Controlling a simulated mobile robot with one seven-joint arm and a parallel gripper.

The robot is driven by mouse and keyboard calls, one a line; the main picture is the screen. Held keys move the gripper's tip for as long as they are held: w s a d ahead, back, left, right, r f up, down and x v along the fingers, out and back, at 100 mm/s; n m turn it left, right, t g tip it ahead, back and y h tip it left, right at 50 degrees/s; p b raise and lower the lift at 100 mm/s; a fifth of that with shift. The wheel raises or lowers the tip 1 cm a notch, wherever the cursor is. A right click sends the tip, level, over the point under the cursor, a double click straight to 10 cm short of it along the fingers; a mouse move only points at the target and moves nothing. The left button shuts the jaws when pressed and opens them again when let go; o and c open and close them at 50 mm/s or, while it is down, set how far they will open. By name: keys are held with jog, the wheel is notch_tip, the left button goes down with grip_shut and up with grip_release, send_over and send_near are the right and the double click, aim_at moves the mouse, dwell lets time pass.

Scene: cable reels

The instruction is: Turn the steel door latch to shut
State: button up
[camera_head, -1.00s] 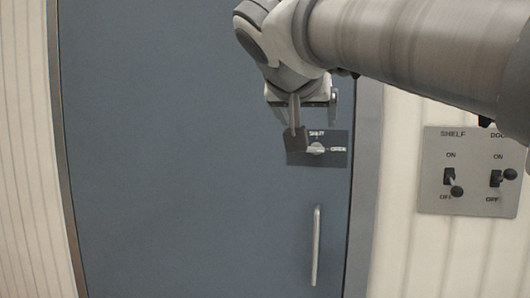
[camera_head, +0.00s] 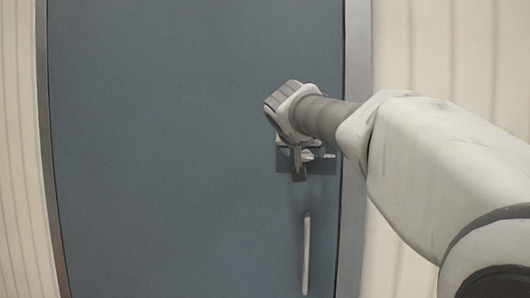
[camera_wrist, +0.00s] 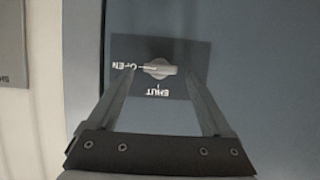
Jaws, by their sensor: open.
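The steel latch (camera_wrist: 161,69) is a small knob with a pointer on a dark plate (camera_wrist: 195,48) fixed to the blue-grey door (camera_head: 180,150). In the wrist view the plate's lettering is upside down, and the pointer lies level toward OPEN, at the left. SHUT is printed below the knob there. My gripper (camera_wrist: 160,76) is open and empty, its fingertips either side of the knob in the picture. I cannot tell how far short of it they are, or whether they touch. In the head view my gripper (camera_head: 298,165) partly covers the plate and the latch (camera_head: 308,156).
A vertical door handle (camera_head: 307,254) is below the plate. The door frame (camera_head: 356,215) and a ribbed cream wall (camera_head: 430,50) are to the right. A grey panel (camera_wrist: 12,45) shows at the wrist view's left edge. The door's left part is clear.

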jog(key=shift+w, duration=0.15)
jog(key=shift+c, duration=0.2)
grip_shut()
jog(key=shift+f, duration=0.1)
